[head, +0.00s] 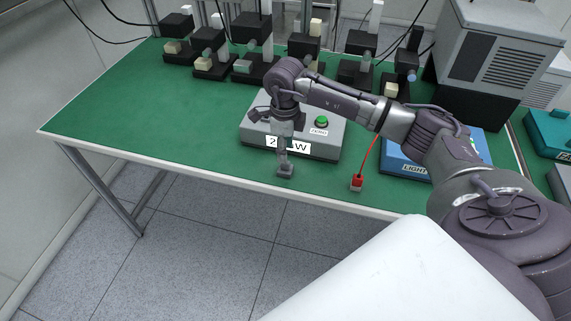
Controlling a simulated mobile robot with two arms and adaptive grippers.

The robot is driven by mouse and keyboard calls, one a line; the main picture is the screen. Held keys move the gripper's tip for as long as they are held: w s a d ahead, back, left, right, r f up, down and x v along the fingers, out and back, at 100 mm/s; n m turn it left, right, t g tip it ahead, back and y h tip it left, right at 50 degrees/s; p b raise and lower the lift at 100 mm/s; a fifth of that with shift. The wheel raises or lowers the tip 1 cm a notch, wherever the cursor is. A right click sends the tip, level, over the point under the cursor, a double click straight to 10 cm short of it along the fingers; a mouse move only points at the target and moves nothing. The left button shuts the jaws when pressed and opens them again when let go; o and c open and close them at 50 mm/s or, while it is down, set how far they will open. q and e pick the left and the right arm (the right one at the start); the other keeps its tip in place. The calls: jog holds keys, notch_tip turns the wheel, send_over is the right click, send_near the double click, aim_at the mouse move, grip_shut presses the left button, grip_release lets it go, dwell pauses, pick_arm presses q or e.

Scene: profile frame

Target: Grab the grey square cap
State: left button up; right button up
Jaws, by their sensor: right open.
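My right gripper (284,152) hangs down in front of the grey box (325,148) with the 2.0W readout and green ZERO button. It is open. A small dark grey, squarish piece (285,172) shows at its lower end, near the table's front edge. I cannot tell whether this is the grey square cap or part of the gripper, nor whether it touches the table. My left gripper is not in view.
The green table (150,112) is clear at the left. A red plug (357,181) on a red lead stands near the front edge. A blue box (400,165) lies right, partly behind my arm. Several black stands (255,70) and a large grey unit (490,70) line the back.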

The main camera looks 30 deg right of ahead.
aim_at(285, 167)
notch_tip(285, 167, down, 6)
jog(key=p, duration=0.2)
jog(key=shift+r+p, duration=0.25)
jog(key=shift+p, duration=0.05)
jog(key=shift+f, duration=0.2)
grip_shut()
